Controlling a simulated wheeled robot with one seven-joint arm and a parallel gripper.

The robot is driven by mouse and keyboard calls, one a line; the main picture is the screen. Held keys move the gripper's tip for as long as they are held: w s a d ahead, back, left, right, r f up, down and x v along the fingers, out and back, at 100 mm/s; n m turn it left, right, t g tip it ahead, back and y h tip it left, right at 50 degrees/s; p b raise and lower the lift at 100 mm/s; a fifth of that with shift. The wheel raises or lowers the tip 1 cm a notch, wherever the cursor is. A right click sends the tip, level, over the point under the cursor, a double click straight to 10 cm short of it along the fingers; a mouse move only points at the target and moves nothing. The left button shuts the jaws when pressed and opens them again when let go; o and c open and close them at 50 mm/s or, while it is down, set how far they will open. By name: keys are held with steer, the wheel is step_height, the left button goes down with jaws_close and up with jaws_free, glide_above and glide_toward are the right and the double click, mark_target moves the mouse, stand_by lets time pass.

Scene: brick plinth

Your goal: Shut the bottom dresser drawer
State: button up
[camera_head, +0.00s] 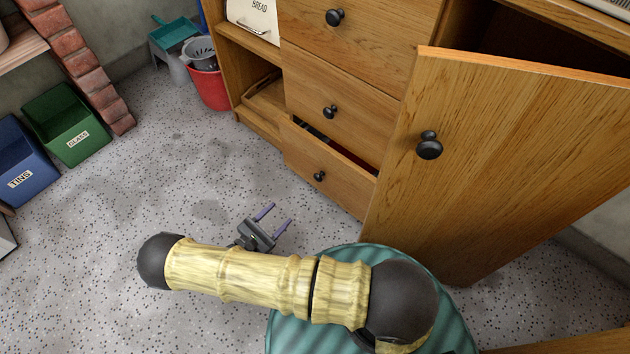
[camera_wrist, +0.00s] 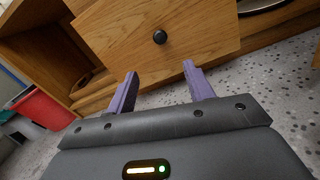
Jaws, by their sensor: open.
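The wooden dresser (camera_head: 349,42) has three drawers in a column, each with a black knob. The bottom drawer (camera_head: 339,180) stands partly open; a dark gap shows above its front, and its black knob (camera_head: 320,176) is in the middle. In the wrist view the drawer front (camera_wrist: 120,48) and its knob (camera_wrist: 160,37) are just beyond the fingers. My gripper (camera_head: 278,216) is open, with two purple fingers pointing toward the bottom drawer, apart from it. In the wrist view nothing lies between the fingertips (camera_wrist: 160,70).
A dresser door (camera_head: 510,150) swings open at the right, close to the drawers. A red bucket (camera_head: 208,88) stands left of the dresser. Green (camera_head: 65,125) and blue (camera_head: 22,165) bins stand at the far left. The speckled floor (camera_head: 180,170) before the drawer is clear.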

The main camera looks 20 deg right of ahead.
mark_target(316, 179)
steer(key=x, duration=1.7)
steer(key=shift+w+d, duration=0.1)
steer(key=shift+d, duration=0.15)
jaws_close()
steer(key=shift+w, duration=0.1)
